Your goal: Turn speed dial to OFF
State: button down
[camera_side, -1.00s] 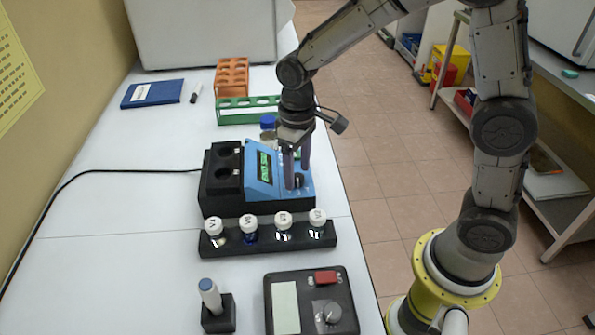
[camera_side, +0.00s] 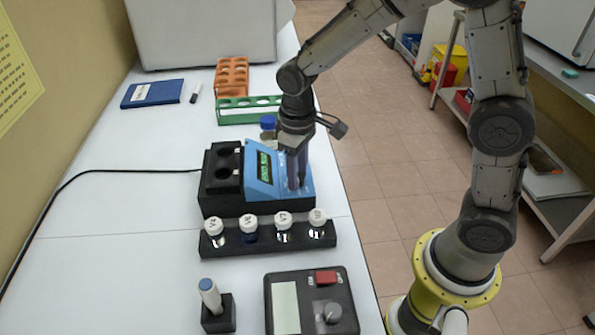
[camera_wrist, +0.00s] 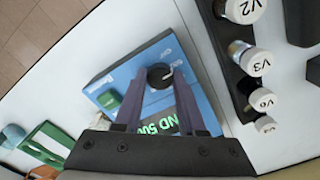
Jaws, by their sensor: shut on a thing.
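The blue sloped control panel (camera_side: 260,183) of a black device stands near the table's right edge in the side view. In the wrist view the round black speed dial (camera_wrist: 160,76) sits on this blue panel, with white markings around it. My gripper (camera_side: 297,184) points down at the panel, and its two dark fingers are shut on the dial from both sides. In the side view the fingers hide the dial.
A black rack (camera_side: 268,240) with several white-capped vials stands just in front of the device. A dark box with a grey knob (camera_side: 332,312) lies nearer. Green (camera_side: 249,104) and orange (camera_side: 232,75) racks stand behind. The table's left side is mostly clear.

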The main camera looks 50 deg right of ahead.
jog(key=shift+n, duration=0.3)
jog(key=n, duration=0.4)
jog(key=shift+r, duration=0.1)
jog(key=shift+n, duration=2.2)
jog(key=c, duration=0.5)
grip_release()
notch_tip(320, 180, up, 14)
